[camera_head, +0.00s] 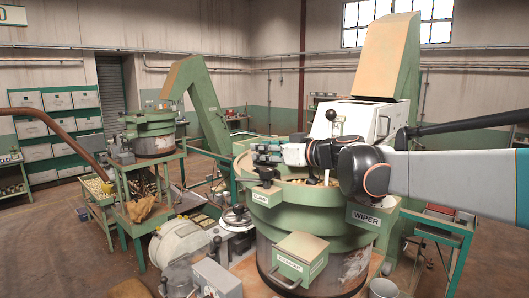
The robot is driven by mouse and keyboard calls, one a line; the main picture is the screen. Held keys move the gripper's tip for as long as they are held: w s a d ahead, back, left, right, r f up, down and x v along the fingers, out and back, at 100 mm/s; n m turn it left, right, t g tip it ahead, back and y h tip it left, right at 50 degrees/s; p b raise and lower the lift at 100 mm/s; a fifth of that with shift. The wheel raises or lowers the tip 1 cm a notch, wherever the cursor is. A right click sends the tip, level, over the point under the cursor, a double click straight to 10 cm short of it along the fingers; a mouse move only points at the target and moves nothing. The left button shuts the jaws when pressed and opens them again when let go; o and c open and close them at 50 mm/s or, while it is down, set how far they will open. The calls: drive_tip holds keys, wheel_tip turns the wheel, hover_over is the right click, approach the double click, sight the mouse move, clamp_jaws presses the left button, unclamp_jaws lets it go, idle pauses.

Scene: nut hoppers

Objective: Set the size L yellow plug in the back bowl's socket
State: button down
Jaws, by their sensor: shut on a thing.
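My gripper (262,153) is at the left end of my arm, above the near green bowl (300,190). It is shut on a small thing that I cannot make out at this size. No yellow plug shows clearly, and no size mark can be read. A second green bowl (155,128) stands farther back at the left, on a green stand, well away from my gripper. I cannot make out a socket on it. Small pale pieces lie inside the near bowl, partly hidden by my arm.
The near bowl carries labels CLAMP (260,197) and WIPER (367,217), and a green CLEAN-OUT box (300,258). Tall green hoppers (388,60) rise behind. A brown pipe (62,132) and a crate of pale pieces (98,187) are at the left. Bare floor lies far left.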

drive_tip(key=shift+f+b, duration=0.65)
drive_tip(key=shift+f, duration=0.2)
idle(0.7)
drive_tip(key=shift+r, duration=0.3)
drive_tip(key=shift+r+p, duration=0.35)
drive_tip(key=shift+r, duration=0.2)
drive_tip(key=shift+f+b, duration=0.55)
drive_tip(key=shift+f, duration=0.3)
idle(1.0)
drive_tip(key=c, duration=1.5)
unclamp_jaws()
